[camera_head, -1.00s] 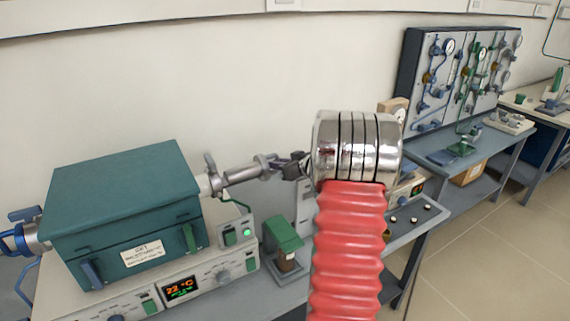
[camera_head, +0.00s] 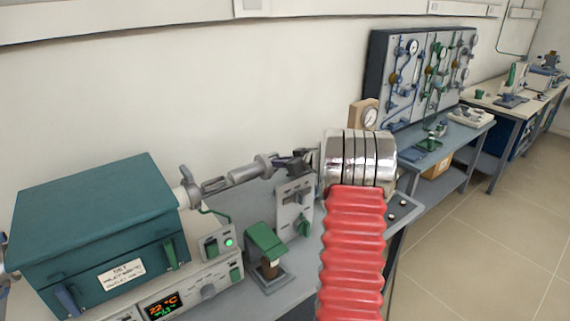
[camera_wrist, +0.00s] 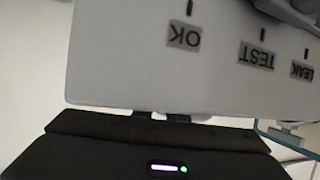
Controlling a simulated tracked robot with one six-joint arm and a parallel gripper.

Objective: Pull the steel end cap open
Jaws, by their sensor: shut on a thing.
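The steel end cap (camera_head: 264,166) is at the right end of the grey metal tube fitting (camera_head: 215,184) that sticks out of the teal furnace's right side. In the head view my gripper (camera_head: 290,163) is at this end and shut on a steel part there, which looks like the cap. The chrome wrist hides part of the gripper's rear. Whether the cap is apart from the fitting cannot be told. In the wrist view a pale panel with OK, TEST and LEAK labels (camera_wrist: 185,70) fills the top and hides the fingertips and cap.
The teal furnace (camera_head: 95,215) stands on a control unit reading 22 °C. A small green-topped device (camera_head: 266,245) and a grey switch box (camera_head: 293,208) stand close below my gripper. A gauge board (camera_head: 420,75) is behind to the right. Open floor lies at the right.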

